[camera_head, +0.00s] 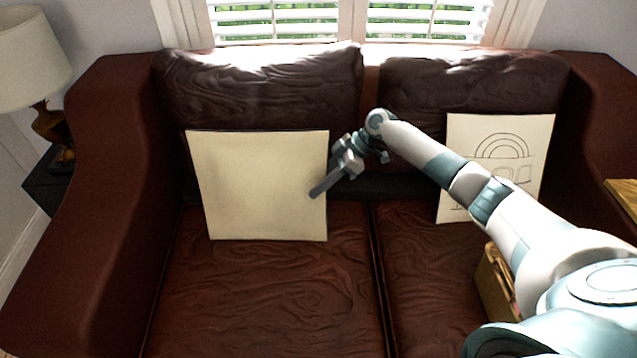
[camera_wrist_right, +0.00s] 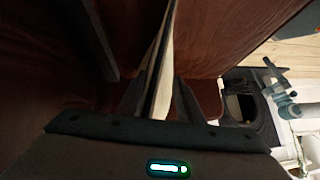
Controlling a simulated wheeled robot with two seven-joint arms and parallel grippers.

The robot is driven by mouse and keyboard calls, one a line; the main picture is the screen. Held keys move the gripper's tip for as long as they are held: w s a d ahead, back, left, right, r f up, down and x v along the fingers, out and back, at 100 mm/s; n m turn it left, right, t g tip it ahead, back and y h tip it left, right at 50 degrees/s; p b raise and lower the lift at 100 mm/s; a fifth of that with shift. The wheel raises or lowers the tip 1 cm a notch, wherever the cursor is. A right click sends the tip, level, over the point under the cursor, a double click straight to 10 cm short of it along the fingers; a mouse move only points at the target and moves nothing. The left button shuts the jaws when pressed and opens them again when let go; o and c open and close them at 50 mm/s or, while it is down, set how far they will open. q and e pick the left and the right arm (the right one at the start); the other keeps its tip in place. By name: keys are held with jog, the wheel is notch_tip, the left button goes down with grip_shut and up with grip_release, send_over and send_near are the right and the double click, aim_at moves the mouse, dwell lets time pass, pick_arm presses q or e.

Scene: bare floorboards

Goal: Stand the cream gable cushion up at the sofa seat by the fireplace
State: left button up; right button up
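A square cream cushion (camera_head: 258,185) stands upright at the left seat of the brown leather sofa, in front of the dark back cushion. Its visible face is plain; I see no gable on it. My right gripper (camera_head: 322,186) is at its right edge. In the right wrist view, the thin cream cushion (camera_wrist_right: 163,75) runs between the two fingers (camera_wrist_right: 160,98), which look shut on it. A second cream cushion (camera_head: 497,160) with a drawn arch leans at the right seat, partly behind my right arm. What looks like my left gripper (camera_wrist_right: 282,92) shows small in the wrist view.
The left seat (camera_head: 250,290) is clear in front of the plain cushion. A box (camera_head: 497,285) sits beside my right arm on the right seat. A lamp (camera_head: 35,70) stands at the far left, beyond the sofa arm (camera_head: 100,190). No fireplace shows.

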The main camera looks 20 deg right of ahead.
jog(key=shift+d, duration=0.1)
jog(key=shift+s+d+r, duration=0.1)
jog(key=shift+d+r, duration=0.3)
jog(key=shift+r, duration=0.1)
pick_arm(q)
jog(key=b+v, duration=0.1)
jog(key=v, duration=0.1)
jog(key=shift+r, duration=0.45)
pick_arm(e)
jog(key=v, duration=1.6)
pick_arm(q)
jog(key=shift+d, duration=0.1)
